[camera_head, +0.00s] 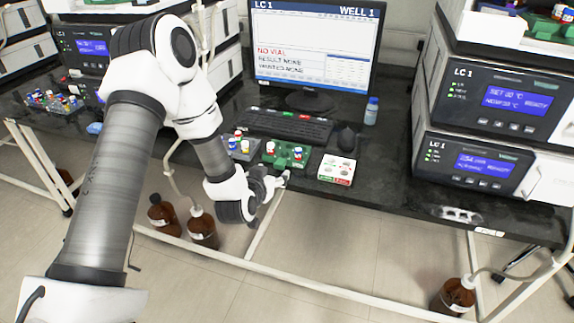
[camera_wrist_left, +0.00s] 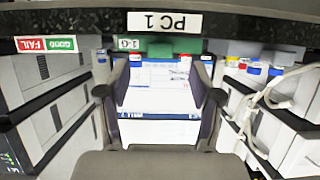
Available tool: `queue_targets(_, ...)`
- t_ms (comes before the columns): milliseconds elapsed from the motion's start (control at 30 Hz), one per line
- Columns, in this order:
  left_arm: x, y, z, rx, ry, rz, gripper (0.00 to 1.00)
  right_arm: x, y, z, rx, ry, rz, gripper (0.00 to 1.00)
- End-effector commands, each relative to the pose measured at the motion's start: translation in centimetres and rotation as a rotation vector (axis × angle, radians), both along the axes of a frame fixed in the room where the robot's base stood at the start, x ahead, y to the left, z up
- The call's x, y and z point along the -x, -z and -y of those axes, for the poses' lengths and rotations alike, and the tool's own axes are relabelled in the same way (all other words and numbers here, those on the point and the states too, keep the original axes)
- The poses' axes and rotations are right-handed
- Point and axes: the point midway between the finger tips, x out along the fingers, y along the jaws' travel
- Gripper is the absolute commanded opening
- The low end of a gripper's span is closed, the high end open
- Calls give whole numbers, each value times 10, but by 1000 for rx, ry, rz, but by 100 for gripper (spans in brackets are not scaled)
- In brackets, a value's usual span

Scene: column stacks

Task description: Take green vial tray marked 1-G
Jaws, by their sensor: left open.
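The green vial tray (camera_head: 284,160) stands near the front edge of the black bench, in front of the keyboard, with several red-, white- and blue-capped vials. In the upside-down left wrist view, the green tray (camera_wrist_left: 160,48) shows beyond the bench edge, with a white tag reading 1-G (camera_wrist_left: 128,43). My left gripper (camera_head: 280,180) is just in front of the bench edge, close to the tray and apart from it. In the wrist view its two fingers (camera_wrist_left: 160,68) are spread around empty space, pointing toward the tray. My right gripper is not in view.
A grey vial tray (camera_head: 243,154) sits left of the green one. A white GOOD/FAIL tray (camera_head: 336,176) sits right of it. Behind are a keyboard (camera_head: 285,126), mouse (camera_head: 346,138) and monitor (camera_head: 315,45).

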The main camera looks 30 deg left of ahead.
Motion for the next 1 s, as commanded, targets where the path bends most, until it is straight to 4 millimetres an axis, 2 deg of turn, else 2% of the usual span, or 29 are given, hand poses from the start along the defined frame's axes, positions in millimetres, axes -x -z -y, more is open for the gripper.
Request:
queue_targets(300, -47, 13, -10, -2, 2, -3, 65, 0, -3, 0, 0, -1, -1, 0)
queue_targets(567, -53, 16, -12, 2, 2, -6, 65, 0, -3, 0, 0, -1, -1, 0)
queue_targets(667, -52, 16, -12, 2, 2, -6, 33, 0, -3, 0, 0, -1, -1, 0)
queue_targets(700, -52, 16, -12, 2, 2, -6, 19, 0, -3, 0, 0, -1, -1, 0)
queue_targets(767, -52, 16, -12, 2, 2, -7, 0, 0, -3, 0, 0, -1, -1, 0)
queue_targets(1000, -52, 16, -11, 2, 2, -7, 0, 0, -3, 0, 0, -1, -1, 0)
